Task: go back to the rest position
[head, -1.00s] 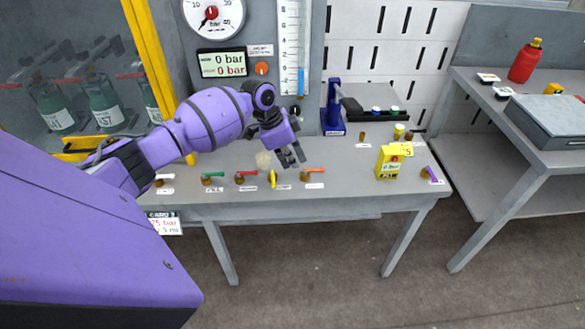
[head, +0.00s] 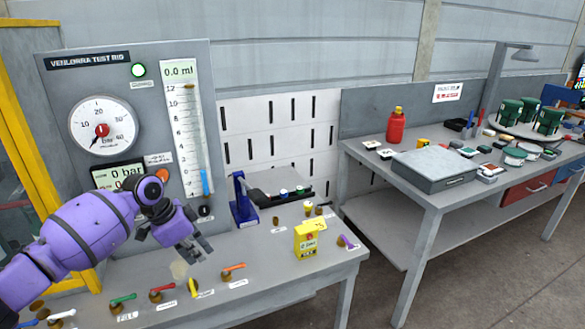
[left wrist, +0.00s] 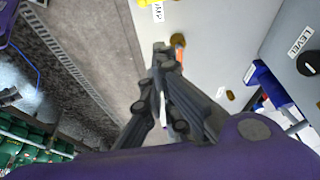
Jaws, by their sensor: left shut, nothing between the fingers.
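My left gripper (head: 201,249) is shut and empty, held above the grey test bench (head: 262,303) on the left of the head view. It also shows in the left wrist view (left wrist: 160,52), fingers together above the bench's front edge. Below it in the head view is a row of small valves with red (head: 162,290), yellow (head: 193,288) and orange (head: 233,267) handles. My right gripper is in neither view now.
A yellow box (head: 307,240) and a blue press (head: 243,203) stand on the bench. Behind is the test rig panel with a gauge (head: 101,129). To the right, a second table (head: 372,172) holds a red bottle (head: 396,126), a grey case (head: 434,168) and green containers (head: 509,112). Floor lies between.

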